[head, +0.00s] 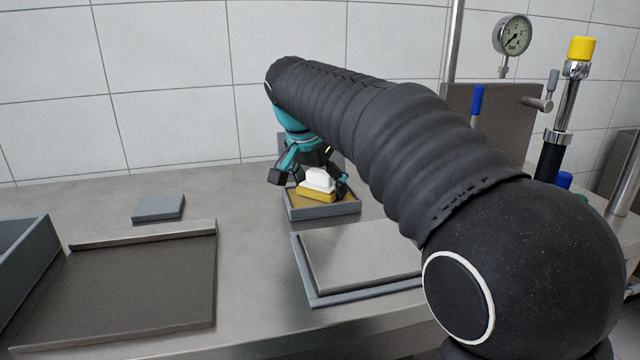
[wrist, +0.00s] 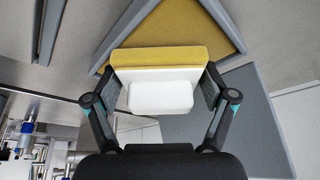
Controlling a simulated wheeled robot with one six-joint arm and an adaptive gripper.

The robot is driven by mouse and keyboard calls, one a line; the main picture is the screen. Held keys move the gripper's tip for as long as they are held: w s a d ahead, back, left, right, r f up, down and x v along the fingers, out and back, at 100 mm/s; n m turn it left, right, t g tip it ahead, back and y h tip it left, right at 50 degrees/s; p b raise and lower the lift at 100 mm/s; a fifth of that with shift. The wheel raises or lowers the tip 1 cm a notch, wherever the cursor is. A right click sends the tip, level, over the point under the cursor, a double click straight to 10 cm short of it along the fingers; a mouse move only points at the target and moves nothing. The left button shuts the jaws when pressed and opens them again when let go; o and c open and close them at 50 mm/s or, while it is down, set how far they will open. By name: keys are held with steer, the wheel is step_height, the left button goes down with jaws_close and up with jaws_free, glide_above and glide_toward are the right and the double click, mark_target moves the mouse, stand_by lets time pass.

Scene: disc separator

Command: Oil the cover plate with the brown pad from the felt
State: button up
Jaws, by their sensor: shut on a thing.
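The pad, a white-handled block (head: 319,178) with a mustard-brown underside (head: 316,194), is between the fingers of my gripper (head: 310,185). The gripper is shut on its white part; the wrist view shows a finger at each side of the pad (wrist: 160,97). The mustard-coloured felt (head: 338,197) lies in a small blue-grey tray (head: 325,211) under the pad. I cannot tell whether pad and felt touch. A light grey flat plate (head: 360,250), probably the cover plate, lies in a blue-grey frame nearer the front; my arm hides its right part.
A dark plate with a raised back edge (head: 130,290) lies at the left, beside a blue-grey bin (head: 25,255). A small grey block (head: 158,208) lies behind it. Pipes, a yellow-capped fitting (head: 581,50) and a gauge (head: 511,35) stand at the right. The bench between the plates is clear.

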mark_target(320, 171)
steer(key=shift+f, duration=0.15)
steer(key=shift+r+p, duration=0.95)
steer(key=shift+r, duration=2.65)
